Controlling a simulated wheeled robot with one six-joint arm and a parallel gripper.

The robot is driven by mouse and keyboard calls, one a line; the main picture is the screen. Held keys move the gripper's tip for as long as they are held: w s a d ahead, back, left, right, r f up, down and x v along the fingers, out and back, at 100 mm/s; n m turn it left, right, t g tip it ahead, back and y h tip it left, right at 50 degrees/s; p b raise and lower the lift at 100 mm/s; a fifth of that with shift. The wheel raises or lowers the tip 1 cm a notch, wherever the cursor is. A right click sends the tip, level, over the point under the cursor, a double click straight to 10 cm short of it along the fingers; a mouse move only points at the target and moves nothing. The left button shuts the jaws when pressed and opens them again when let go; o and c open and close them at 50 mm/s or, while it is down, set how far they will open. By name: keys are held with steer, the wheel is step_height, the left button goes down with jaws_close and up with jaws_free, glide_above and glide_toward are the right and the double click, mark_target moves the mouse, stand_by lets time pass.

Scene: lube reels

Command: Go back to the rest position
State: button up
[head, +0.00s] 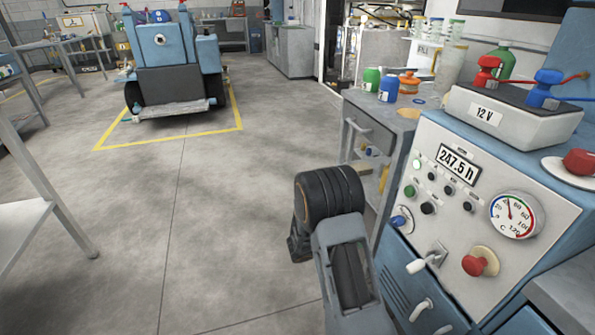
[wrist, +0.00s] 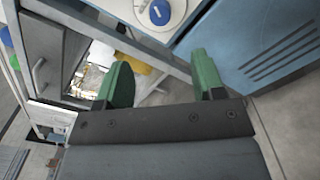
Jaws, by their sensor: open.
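My gripper shows in the wrist view (wrist: 163,82) with its two green fingers wide apart and nothing between them. Past the fingers are the blue machine's side and the grey workbench's lower shelf. In the head view my arm reaches up from the bottom middle, in front of the blue control machine (head: 435,223); the fingers cannot be made out there. The machine's panel carries an hour display reading 247.5 h (head: 459,164), a temperature gauge (head: 514,216), a red knob (head: 475,265) and a blue-and-white rotary switch (head: 401,221). That switch also shows in the wrist view (wrist: 159,12).
A 12 V battery (head: 508,122) with red and blue clamps sits on the machine. A grey workbench (head: 367,125) with bottles stands just behind it. A blue vehicle (head: 168,60) stands inside a yellow floor outline. The floor at middle left is clear; a table (head: 22,225) edges the left.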

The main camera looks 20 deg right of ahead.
steer(key=shift+r, duration=0.1)
steer(key=s+a+r+m+g+y+p, duration=0.1)
steer(key=s+a+r+m+y+p, duration=0.15)
steer(key=r+p, duration=0.45)
steer(key=s+a+r+m+g+y+p, duration=0.1)
steer(key=s+a+r+y+p, duration=0.15)
steer(key=r+p, duration=0.5)
steer(key=s+a+r+m+y+p, duration=0.2)
steer(key=s+r+y+p, duration=0.15)
steer(key=r, duration=0.65)
steer(key=s+a+r+m+t+y+p, duration=0.1)
steer(key=a+r+t+y+p, duration=0.2)
steer(key=a+r+p, duration=0.4)
steer(key=s+a+r+m+t+y+p, duration=0.1)
steer(key=s+a+r+t+y+p, duration=0.1)
steer(key=a+r+y+p, duration=0.4)
step_height(320, 180, up, 11)
steer(key=a+t+p, duration=0.1)
steer(key=p, duration=0.4)
steer(key=shift+a+t, duration=0.15)
steer(key=shift+t, duration=0.25)
steer(key=shift+f+y, duration=0.15)
steer(key=shift+y, duration=0.2)
steer(key=shift+c, duration=0.4)
